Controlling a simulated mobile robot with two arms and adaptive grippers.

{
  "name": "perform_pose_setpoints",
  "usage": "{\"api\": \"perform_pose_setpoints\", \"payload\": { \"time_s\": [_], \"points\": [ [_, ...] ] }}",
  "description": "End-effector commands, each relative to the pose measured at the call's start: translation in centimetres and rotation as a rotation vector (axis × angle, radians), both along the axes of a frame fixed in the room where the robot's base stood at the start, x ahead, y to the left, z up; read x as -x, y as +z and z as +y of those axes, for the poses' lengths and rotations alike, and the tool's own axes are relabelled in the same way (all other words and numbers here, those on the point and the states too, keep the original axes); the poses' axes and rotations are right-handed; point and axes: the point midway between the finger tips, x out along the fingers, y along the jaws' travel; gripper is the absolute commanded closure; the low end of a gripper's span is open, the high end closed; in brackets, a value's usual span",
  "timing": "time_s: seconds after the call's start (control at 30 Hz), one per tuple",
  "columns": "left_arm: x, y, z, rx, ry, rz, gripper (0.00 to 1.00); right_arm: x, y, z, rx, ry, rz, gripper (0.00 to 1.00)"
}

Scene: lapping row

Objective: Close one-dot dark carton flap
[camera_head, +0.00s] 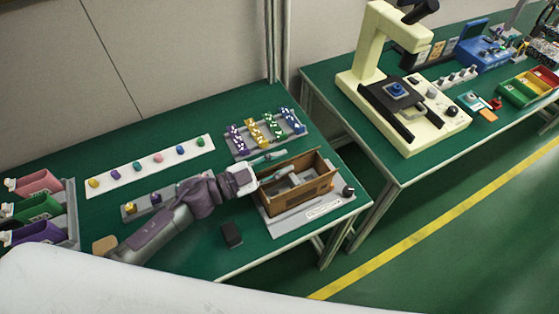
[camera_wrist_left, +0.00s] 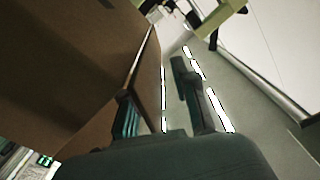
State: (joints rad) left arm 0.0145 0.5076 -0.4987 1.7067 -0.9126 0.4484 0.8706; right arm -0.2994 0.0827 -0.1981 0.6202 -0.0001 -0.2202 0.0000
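The brown carton (camera_head: 299,196) stands on a grey plate on the near green table in the head view, with its top open. Its dot marking is too small to read. My left gripper (camera_head: 277,165) is at the carton's left end in the head view. One finger shows over the far rim and the other over the carton's opening. In the left wrist view the brown carton (camera_wrist_left: 60,75) fills the left side, and a thin panel edge runs up near one finger. The left gripper (camera_wrist_left: 160,95) has its fingers apart there. Contact cannot be told. My right gripper is not in view.
A rack of coloured dotted pieces (camera_head: 265,134) stands behind the carton. A white strip (camera_head: 127,174) with coloured knobs lies to the left, with coloured bins (camera_head: 38,209) beyond. A small black block (camera_head: 231,235) lies in front. A cream microscope (camera_head: 374,50) stands on the other table.

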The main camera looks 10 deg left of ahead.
Motion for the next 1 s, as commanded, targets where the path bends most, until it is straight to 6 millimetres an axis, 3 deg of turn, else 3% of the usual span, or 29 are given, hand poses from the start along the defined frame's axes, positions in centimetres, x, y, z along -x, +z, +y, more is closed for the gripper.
{"api": "perform_pose_setpoints", "payload": {
  "time_s": [0.17,0.33,0.67,1.0],
  "points": [
    [0.01,-0.01,0.01,0.0,0.0,0.0,0.72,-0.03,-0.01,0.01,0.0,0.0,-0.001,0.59],
    [0.02,0.0,0.01,0.0,0.0,0.0,1.0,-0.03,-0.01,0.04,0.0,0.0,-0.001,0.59],
    [0.13,-0.08,-0.04,-0.016,0.0,-0.022,1.0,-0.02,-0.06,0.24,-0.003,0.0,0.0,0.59],
    [0.96,-0.86,-0.66,-0.198,-0.001,-0.274,1.0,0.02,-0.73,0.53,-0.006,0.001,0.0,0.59]
  ]
}}
